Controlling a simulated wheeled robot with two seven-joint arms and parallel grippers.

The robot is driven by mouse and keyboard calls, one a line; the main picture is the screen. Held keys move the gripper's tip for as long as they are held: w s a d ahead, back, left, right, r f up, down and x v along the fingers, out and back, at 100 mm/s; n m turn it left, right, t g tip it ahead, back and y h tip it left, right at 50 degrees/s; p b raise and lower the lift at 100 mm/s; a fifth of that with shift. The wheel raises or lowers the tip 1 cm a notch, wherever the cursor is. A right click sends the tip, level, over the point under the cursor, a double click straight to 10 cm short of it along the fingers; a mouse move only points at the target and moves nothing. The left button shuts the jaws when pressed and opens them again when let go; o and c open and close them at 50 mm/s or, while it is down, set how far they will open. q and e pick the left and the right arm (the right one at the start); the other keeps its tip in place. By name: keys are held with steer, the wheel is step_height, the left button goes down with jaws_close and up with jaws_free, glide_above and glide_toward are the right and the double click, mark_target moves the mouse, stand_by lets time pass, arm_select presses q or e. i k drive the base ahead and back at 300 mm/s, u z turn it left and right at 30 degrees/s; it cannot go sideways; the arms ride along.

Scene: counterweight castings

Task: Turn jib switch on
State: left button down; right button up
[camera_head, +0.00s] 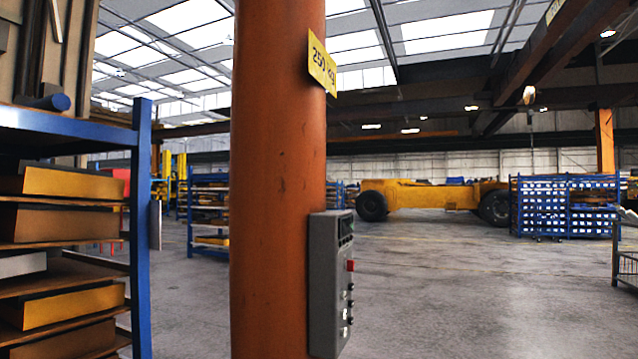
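A grey control box (331,284) is mounted on the right side of a thick orange column (270,180). I see its front face at a steep angle. The face carries a dark panel at the top, a red part (350,266) below it, and several small dark and light knobs or buttons lower down (347,310). I cannot tell which of these is the jib switch or how it is set. A yellow sign reading "250 kg" (322,64) sticks out from the column above the box. Neither of my grippers is in view.
A blue shelf rack (143,230) with yellow and brown blocks stands close on the left. Open concrete floor (450,290) lies right of the column. Farther back are a yellow wheeled chassis (425,196) and a blue bin rack (570,205). A cart (625,262) is at the right edge.

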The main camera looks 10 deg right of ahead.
mark_target(349, 265)
steer(key=z, duration=0.55)
steer(key=k, duration=0.65)
steer(key=z, duration=1.3)
steer(key=i, duration=1.4)
steer(key=z, duration=0.45)
steer(key=i, duration=1.35)
steer(key=u, duration=0.85)
steer(key=i, duration=0.8)
steer(key=u, duration=0.85)
